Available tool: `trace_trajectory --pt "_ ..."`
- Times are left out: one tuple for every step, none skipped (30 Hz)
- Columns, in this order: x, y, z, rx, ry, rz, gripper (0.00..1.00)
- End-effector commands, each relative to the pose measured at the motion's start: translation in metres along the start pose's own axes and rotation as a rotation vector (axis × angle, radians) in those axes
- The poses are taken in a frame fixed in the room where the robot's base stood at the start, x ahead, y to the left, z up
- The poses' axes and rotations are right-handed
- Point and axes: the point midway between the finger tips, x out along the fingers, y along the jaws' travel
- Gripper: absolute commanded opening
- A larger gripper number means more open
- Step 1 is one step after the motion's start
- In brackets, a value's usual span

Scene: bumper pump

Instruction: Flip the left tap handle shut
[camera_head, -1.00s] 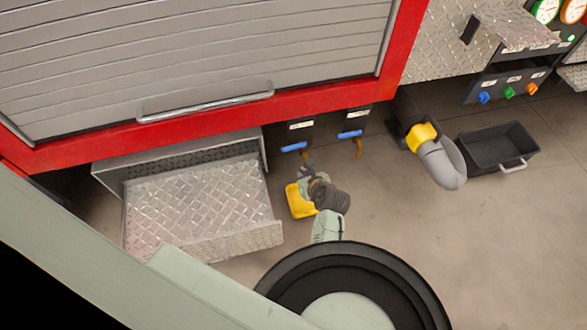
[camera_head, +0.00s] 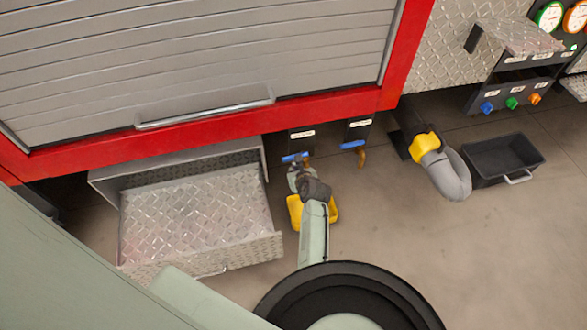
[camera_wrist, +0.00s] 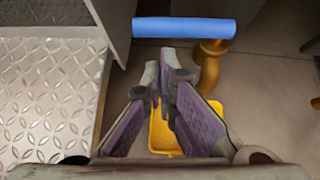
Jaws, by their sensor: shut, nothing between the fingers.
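The left tap has a blue bar handle (camera_head: 294,158) under the red truck edge, set across a brass spout. In the wrist view the blue handle (camera_wrist: 184,28) lies level across the top, with the brass spout (camera_wrist: 208,68) bending down below its right part. My gripper (camera_head: 296,170) is just below the handle in the head view. In the wrist view my gripper (camera_wrist: 160,66) is shut and empty, its fingertips appearing a little short of the handle's left half. Contact is not seen.
A second blue-handled tap (camera_head: 352,145) is to the right. A yellow container (camera_head: 294,211) stands below my gripper. A diamond-plate step (camera_head: 195,210) is close on the left. A grey hose with a yellow coupling (camera_head: 424,146) and a black tray (camera_head: 503,160) are further right.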

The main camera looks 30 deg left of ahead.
Motion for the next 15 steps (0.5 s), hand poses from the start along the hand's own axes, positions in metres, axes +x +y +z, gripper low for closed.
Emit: trace_trajectory --pt "0.0023 0.0003 0.0035 0.0 -0.001 0.001 0.0" --pt "0.0032 0.0004 0.0044 0.0 0.0 0.001 0.0" --pt "0.0042 0.0004 0.0054 0.001 0.0 0.001 0.0" --pt "0.0047 0.0004 0.0058 0.001 0.0 0.001 0.0" --pt "0.005 0.0004 0.0062 0.001 0.0 0.001 0.0" --pt "0.0053 0.0004 0.0063 0.001 0.0 0.001 0.0" --pt "0.0053 0.0003 0.0064 0.001 0.0 0.0 0.0" --pt "0.0053 0.0003 0.0063 0.001 0.0 0.0 0.0" --pt "0.0052 0.0003 0.0062 0.001 0.0 0.0 0.0" --pt "0.0052 0.0003 0.0062 0.001 0.0 0.0 0.0" --pt "0.0051 0.0002 0.0062 0.001 0.0 0.0 0.0" --pt "0.0051 0.0002 0.0062 0.001 0.0 0.0 0.0" --pt "0.005 0.0002 0.0062 0.001 0.0 0.0 0.0" --pt "0.0049 0.0002 0.0065 0.001 0.0 0.0 0.0" --pt "0.0047 0.0002 0.0076 0.001 0.001 0.0 0.0"
